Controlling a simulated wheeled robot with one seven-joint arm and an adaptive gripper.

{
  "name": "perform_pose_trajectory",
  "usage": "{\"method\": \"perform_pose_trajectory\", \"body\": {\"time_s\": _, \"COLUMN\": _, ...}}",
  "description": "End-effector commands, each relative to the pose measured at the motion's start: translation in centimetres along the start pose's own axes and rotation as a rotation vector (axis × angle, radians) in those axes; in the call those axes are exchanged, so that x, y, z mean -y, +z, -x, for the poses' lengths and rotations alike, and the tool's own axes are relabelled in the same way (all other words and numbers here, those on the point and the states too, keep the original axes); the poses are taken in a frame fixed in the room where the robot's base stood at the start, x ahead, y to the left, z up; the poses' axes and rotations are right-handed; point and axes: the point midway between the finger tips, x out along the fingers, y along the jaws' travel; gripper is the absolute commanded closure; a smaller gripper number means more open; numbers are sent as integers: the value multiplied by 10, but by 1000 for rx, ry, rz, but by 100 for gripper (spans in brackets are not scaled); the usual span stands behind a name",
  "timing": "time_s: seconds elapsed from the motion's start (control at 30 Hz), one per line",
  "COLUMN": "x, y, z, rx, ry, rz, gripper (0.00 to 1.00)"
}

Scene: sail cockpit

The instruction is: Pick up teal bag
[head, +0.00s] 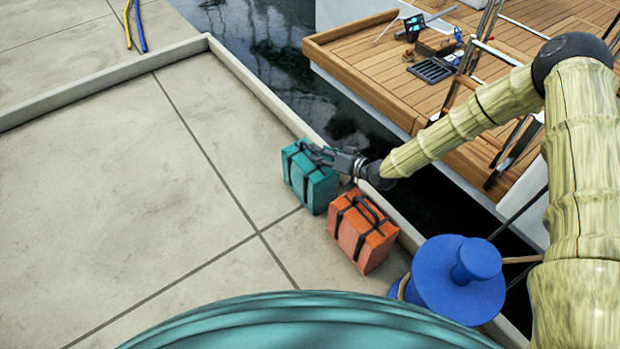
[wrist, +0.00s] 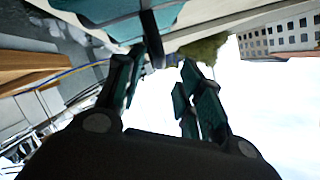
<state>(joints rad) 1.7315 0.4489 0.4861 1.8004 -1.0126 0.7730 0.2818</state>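The teal bag (head: 311,186) is a boxy bag with black straps, standing upright on the concrete dock near its raised edge. My gripper (head: 318,154) is at the top of this bag, on the side toward the water. In the wrist view, the teal bag (wrist: 112,22) fills the top left, with a black strap (wrist: 150,28) running down it. I cannot tell whether the fingers touch the handle.
An orange bag (head: 361,238) with black straps stands just right of the teal bag.

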Motion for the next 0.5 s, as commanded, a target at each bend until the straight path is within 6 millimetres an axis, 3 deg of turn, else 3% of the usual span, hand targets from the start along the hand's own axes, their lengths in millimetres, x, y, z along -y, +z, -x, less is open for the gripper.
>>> {"method": "perform_pose_trajectory", "body": {"time_s": 0.5, "x": -4, "y": -2, "z": -39, "rx": -1, "ry": -1, "rz": 1, "gripper": 63}}
